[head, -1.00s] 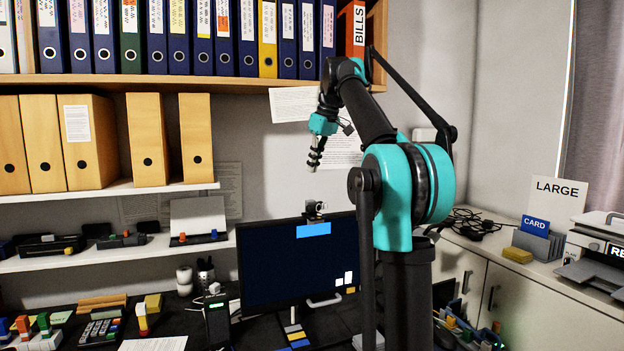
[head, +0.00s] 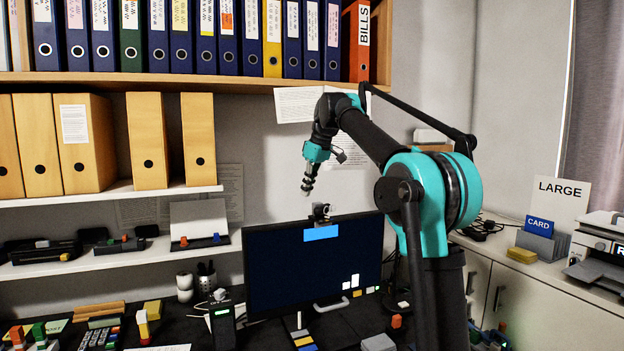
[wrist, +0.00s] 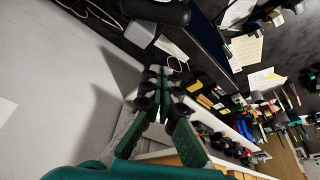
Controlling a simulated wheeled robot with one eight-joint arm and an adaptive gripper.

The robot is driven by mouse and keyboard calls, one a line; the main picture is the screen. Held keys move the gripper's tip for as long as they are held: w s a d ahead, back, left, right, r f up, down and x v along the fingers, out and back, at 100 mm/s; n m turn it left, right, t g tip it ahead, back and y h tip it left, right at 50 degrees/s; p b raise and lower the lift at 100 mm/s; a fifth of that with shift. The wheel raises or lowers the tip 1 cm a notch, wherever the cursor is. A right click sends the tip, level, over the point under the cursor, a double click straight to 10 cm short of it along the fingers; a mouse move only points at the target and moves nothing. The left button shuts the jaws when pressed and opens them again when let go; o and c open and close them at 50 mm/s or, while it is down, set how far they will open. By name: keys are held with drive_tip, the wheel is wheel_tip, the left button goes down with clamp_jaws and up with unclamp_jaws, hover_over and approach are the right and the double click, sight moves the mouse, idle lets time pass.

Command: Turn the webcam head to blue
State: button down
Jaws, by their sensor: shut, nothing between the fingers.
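The webcam (head: 321,212) is a small dark device with a round lens, sitting on the top edge of the monitor (head: 300,270). A bright blue label (head: 321,233) is on the screen just below it. My gripper (head: 307,188) points down, a little above and to the left of the webcam, apart from it. Its fingers are shut and empty; the wrist view shows the dark green fingers (wrist: 158,92) with their tips together. I cannot make out the webcam for sure in the wrist view.
A shelf of binders (head: 200,40) runs above, with a red BILLS binder (head: 357,40) at its right end near my arm. Papers (head: 300,104) hang on the wall behind. The desk below is cluttered. A printer (head: 598,245) stands at the right.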

sight(316, 206)
drive_tip(key=f, duration=0.2)
drive_tip(key=d+f, duration=0.1)
drive_tip(key=shift+s+f, duration=0.2)
drive_tip(key=shift+s, duration=0.2)
drive_tip(key=shift+s+d, duration=0.45)
drive_tip(key=shift+d, duration=0.15)
drive_tip(key=shift+s+d, duration=0.3)
drive_tip(key=shift+d, duration=0.05)
drive_tip(key=shift+w, duration=0.1)
